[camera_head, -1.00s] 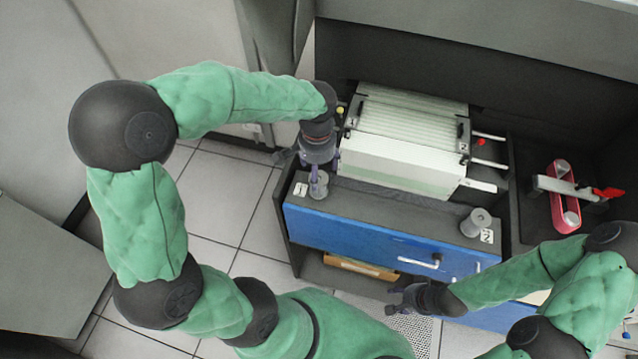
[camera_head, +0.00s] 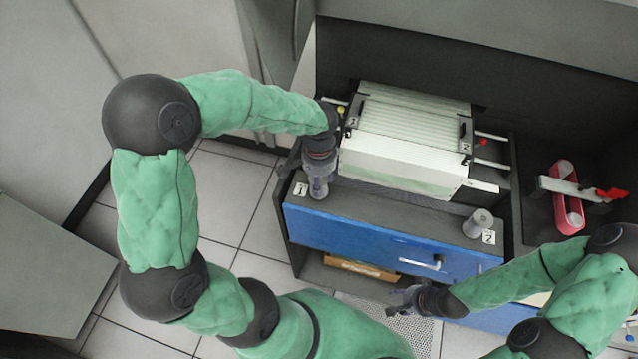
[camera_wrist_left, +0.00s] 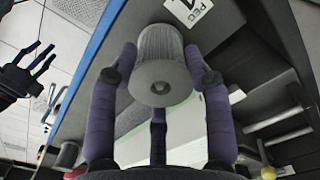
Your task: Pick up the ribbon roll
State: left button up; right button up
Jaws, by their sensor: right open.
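A grey cylindrical ribbon roll (camera_head: 318,187) with a small hole in its end stands near the tag marked 1 on the dark top of the blue-fronted cabinet. It shows large in the left wrist view (camera_wrist_left: 160,70). My left gripper (camera_head: 318,172) is above it, its fingers on both sides of the roll and appearing to touch it. In the left wrist view the fingers (camera_wrist_left: 165,65) flank the roll closely. A second grey roll (camera_head: 478,223) stands by the tag marked 2. My right gripper (camera_head: 398,299) is open and empty in front of the cabinet.
A white ribbed machine (camera_head: 405,150) with side rods stands just behind the rolls. A red holder (camera_head: 567,200) with a grey lever is at the right. The blue drawer front (camera_head: 370,235) has a white handle (camera_head: 425,264). Tiled floor lies open at the left.

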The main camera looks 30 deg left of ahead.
pick_arm(q)
jog(key=c, duration=0.4)
notch_tip(320, 180, up, 10)
jog(key=shift+r+p, duration=0.1)
jog(key=shift+p, duration=0.6)
jog(key=shift+r+p, duration=2.45)
jog(key=shift+r, duration=0.5)
